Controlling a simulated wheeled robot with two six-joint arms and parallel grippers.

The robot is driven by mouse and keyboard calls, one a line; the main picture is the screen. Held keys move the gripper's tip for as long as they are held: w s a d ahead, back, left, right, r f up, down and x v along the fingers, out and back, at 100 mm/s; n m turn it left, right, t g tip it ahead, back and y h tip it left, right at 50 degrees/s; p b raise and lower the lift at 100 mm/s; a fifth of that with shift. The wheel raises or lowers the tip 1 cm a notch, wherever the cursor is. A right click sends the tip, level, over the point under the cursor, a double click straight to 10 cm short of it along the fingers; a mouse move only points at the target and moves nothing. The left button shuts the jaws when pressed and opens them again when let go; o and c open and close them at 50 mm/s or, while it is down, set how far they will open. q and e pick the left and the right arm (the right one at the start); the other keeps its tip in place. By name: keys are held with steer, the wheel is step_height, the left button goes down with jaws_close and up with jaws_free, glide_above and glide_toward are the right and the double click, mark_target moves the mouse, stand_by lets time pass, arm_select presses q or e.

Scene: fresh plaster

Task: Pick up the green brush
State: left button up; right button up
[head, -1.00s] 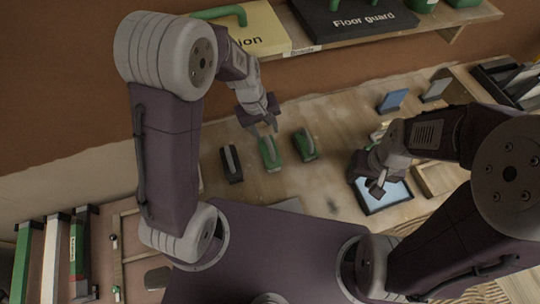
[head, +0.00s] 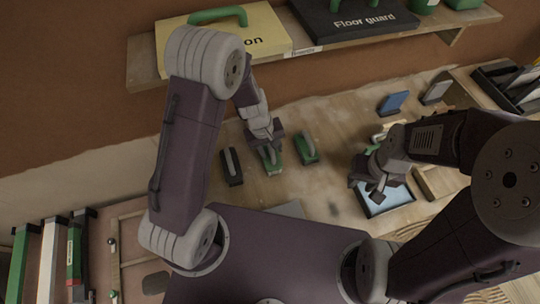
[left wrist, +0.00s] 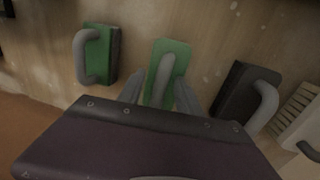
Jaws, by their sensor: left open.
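Two green blocks with grey handles lie on the wooden table. The middle one, a green brush (head: 273,168), is directly under my left gripper (head: 268,152), which partly hides it. In the left wrist view this green brush (left wrist: 178,52) sits between the two fingertips of my open left gripper (left wrist: 160,92), its grey handle between them. The other green block (head: 306,148) stands to the right in the head view and to the left in the wrist view (left wrist: 100,45). My right gripper (head: 377,186) hangs over a blue-topped tray, apart from the brushes; its jaw opening is unclear.
A black block with a grey handle (head: 231,166) stands close left of the brush. The blue-topped tray (head: 392,198) lies under my right gripper. A blue block (head: 393,102) and a grey one (head: 436,92) stand farther back. A shelf (head: 300,52) with boxes overhangs behind.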

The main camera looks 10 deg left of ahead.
arm_select(q)
jaws_close()
stand_by(1.4)
